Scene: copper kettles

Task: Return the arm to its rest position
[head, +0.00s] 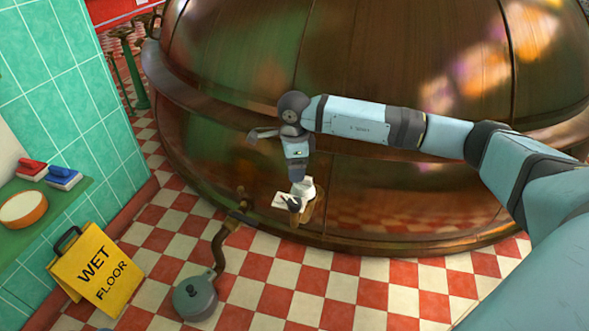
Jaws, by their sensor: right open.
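My right arm (365,122) comes in from the right edge and reaches left across the front of the large copper kettle (400,50). Its wrist bends down at a dark round joint. My right gripper (293,202) hangs below the wrist, in front of the kettle's lower wall. It is open and small in the picture. I see nothing held in it. I cannot tell whether it touches the kettle. My left gripper is not in view.
A bent pipe with a grey round fitting (195,297) is on the red and white checked floor (330,298). A yellow wet floor sign (95,275) stands at the left. A green shelf (62,205) on the tiled wall holds brushes and a round bowl (22,209).

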